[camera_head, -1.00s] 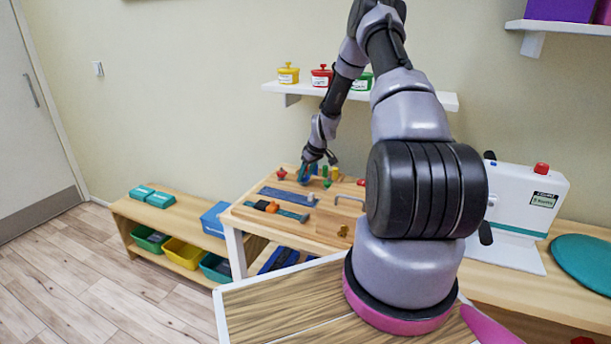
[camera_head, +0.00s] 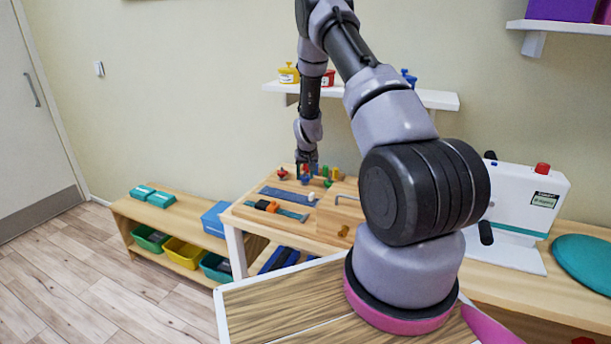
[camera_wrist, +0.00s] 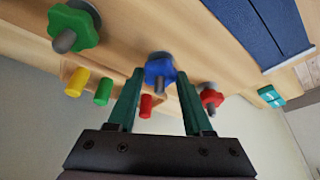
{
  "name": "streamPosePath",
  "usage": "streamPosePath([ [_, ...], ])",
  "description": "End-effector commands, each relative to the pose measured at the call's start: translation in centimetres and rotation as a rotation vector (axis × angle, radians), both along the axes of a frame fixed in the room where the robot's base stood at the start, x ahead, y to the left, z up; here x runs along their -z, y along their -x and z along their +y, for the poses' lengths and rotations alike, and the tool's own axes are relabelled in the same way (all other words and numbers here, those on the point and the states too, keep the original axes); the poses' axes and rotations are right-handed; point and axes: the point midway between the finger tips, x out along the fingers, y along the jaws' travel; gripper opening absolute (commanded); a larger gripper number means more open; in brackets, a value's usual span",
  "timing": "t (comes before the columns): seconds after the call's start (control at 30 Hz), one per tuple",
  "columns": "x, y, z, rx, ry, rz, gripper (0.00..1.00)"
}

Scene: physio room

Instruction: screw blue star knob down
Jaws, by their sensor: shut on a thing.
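The blue star knob (camera_wrist: 160,70) sits on the wooden board between my fingertips in the wrist view. It also shows below my gripper (camera_head: 306,168) in the head view. My gripper (camera_wrist: 159,76) is shut on the blue star knob, with one finger on either side of it. A red star knob (camera_wrist: 210,97) is to the right in the wrist view, and a larger green star knob (camera_wrist: 73,28) is to the left. The knob's thread is hidden.
Yellow (camera_wrist: 77,82), green (camera_wrist: 103,92) and red (camera_wrist: 146,105) pegs stand near the blue knob. A wall shelf (camera_head: 437,100) with jars is behind my arm.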

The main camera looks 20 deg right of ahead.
Motion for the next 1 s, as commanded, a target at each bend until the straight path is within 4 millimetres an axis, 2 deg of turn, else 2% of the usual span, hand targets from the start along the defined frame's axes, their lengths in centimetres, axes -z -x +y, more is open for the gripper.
streamPosePath([
  [1.0, -0.11, -0.59, 0.52, 0.96, 0.001, -0.004, 0.0],
])
